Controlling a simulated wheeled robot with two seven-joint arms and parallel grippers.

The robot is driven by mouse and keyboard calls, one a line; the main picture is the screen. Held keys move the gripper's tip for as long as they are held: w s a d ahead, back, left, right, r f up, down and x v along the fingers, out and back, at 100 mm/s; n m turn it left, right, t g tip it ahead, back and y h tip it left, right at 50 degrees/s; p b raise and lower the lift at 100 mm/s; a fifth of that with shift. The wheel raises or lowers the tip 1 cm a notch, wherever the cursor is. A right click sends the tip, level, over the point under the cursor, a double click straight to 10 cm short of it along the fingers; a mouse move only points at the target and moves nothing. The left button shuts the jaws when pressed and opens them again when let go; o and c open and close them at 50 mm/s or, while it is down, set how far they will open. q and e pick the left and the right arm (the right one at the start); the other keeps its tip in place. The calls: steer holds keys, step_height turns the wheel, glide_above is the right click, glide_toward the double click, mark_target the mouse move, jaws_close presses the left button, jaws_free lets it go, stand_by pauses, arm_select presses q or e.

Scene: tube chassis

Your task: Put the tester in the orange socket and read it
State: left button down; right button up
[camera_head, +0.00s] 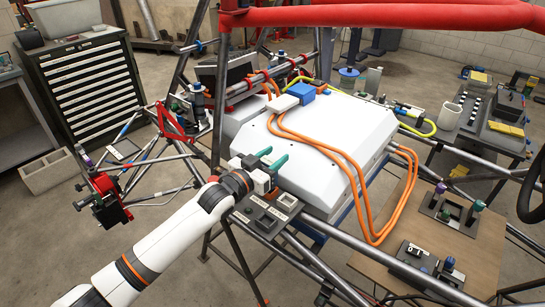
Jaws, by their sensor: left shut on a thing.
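My left gripper (272,158), with teal fingertips, is in the middle of the head view, at the near left corner of the white battery case. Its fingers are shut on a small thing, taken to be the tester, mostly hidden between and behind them. A dark socket block (262,217) with pale label plates (286,201) sits just below and in front of the gripper. A small orange-brown patch shows beside the gripper there; I cannot tell if it is the orange socket. No tester reading is legible. My right gripper is not in view.
The white case (325,145) carries orange cables (345,158) and a blue connector (308,89). Dark chassis tubes (345,243) cross in front and a red tube (400,15) crosses above. A wooden board (480,255) holds fixtures at right. A drawer cabinet (88,85) stands back left.

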arm_select(q)
steer(key=shift+f+b, duration=0.4)
steer(key=shift+f, duration=0.2)
stand_by(0.4)
steer(key=c, duration=1.1)
jaws_free()
steer(key=shift+p+v, duration=0.7)
steer(key=shift+v, duration=0.1)
steer(key=p+v, duration=0.5)
steer(key=v, duration=0.4)
steer(key=shift+s+a, duration=0.15)
steer(key=shift+s, duration=0.05)
